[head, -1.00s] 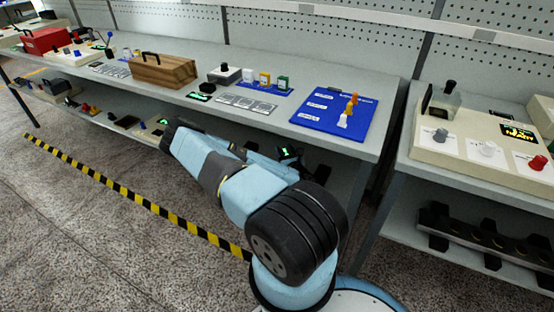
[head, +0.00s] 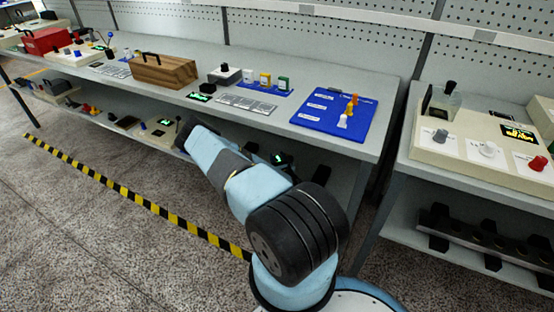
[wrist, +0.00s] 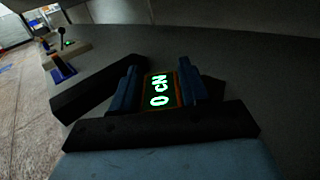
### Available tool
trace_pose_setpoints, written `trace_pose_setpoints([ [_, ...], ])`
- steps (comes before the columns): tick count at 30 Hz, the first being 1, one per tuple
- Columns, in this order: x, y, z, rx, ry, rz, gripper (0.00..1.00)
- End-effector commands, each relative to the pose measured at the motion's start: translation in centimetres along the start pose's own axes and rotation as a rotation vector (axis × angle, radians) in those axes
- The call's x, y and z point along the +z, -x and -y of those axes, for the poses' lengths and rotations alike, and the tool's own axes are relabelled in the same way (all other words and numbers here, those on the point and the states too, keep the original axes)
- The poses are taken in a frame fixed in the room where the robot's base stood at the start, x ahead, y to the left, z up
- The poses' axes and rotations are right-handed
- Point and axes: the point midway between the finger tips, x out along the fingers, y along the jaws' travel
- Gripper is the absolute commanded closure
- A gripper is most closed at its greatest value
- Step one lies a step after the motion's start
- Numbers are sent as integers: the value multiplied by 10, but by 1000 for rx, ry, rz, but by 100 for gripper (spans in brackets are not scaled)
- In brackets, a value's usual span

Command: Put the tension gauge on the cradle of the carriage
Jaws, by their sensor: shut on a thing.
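The tension gauge (wrist: 160,90) is a small dark block with an orange edge and a lit display reading 0 cN. In the wrist view it sits between the two blue finger pads of my gripper (wrist: 160,86), which is shut on it. In the head view, its green display (head: 279,158) shows just beyond my arm, below the front edge of the bench; my arm hides most of the gripper. I cannot make out the carriage or its cradle for certain in either view.
The bench top (head: 215,75) carries a wooden box (head: 163,70), a blue mat (head: 322,119) with small pieces and several devices. A lower shelf holds more devices, one with a green display (head: 165,122). A second bench (head: 470,165) stands at right, a dark rail (head: 480,238) on its shelf.

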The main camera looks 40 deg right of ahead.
Motion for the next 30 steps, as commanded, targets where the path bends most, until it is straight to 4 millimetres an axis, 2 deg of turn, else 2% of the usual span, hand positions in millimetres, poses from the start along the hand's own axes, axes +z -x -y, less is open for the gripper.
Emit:
trace_pose_setpoints([
  [10, -4, 0, 0, 1, 0, 1, 93],
  [11, -4, 0, 0, 1, 0, 0, 53],
  [18, -3, 0, 0, 0, 0, 1, 30],
  [27, -1, 0, 0, 0, 0, 1, 30],
  [30, -3, 9, 0, 1, 0, -2, 30],
])
